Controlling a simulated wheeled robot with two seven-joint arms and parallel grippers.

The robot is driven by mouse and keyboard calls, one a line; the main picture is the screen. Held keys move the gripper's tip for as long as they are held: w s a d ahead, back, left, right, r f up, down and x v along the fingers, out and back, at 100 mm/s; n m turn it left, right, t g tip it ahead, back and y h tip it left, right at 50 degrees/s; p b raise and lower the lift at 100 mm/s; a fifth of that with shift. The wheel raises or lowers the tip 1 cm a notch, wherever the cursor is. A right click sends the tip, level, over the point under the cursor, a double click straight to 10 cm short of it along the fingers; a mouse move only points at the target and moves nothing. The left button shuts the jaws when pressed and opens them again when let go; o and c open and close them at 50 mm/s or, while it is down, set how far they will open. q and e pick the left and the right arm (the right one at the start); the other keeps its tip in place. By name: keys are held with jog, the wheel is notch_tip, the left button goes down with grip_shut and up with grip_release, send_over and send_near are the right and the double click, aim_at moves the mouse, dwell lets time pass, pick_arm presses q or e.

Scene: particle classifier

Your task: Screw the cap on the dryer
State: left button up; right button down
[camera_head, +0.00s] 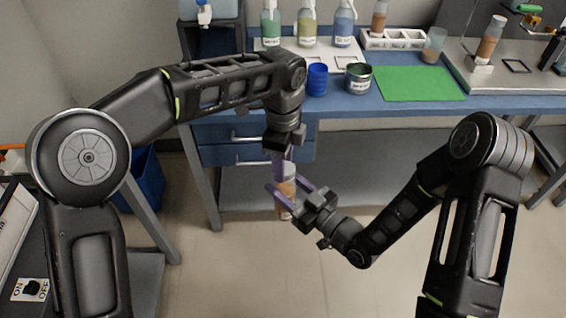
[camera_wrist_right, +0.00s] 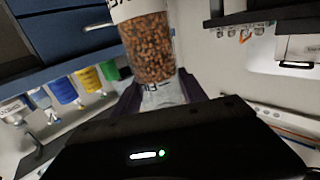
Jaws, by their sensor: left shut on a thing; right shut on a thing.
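The dryer (camera_head: 287,188) is a clear cylinder with brown granules. It hangs upright in front of the blue bench, above the floor. My right gripper (camera_head: 289,190) reaches in from the right and is shut on its side. In the right wrist view the dryer (camera_wrist_right: 148,48) shows its granules, a white lettered label and a clear end between the fingers of my right gripper (camera_wrist_right: 160,95). My left gripper (camera_head: 284,160) points down from above and is shut at the dryer's top end. The cap there is hidden by its fingers, so its seating cannot be told.
The blue bench (camera_head: 340,112) holds a blue cup (camera_head: 317,79), a labelled grey tin (camera_head: 358,77), a green mat (camera_head: 420,83), several wash bottles and a white rack (camera_head: 392,39). Blue drawers (camera_head: 230,132) are behind my left gripper. The floor (camera_head: 240,265) below is clear.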

pick_arm(q)
jog(key=m, duration=0.5)
jog(key=shift+w+m, duration=0.15)
jog(key=shift+m, duration=0.15)
jog(key=m, duration=0.5)
jog(key=shift+d, duration=0.15)
jog(key=m, duration=0.5)
jog(key=shift+d+m, duration=0.15)
jog(key=shift+m, duration=0.25)
jog(key=m, duration=0.4)
jog(key=shift+d+m, duration=0.1)
jog(key=shift+m, duration=0.3)
jog(key=o, duration=1.3)
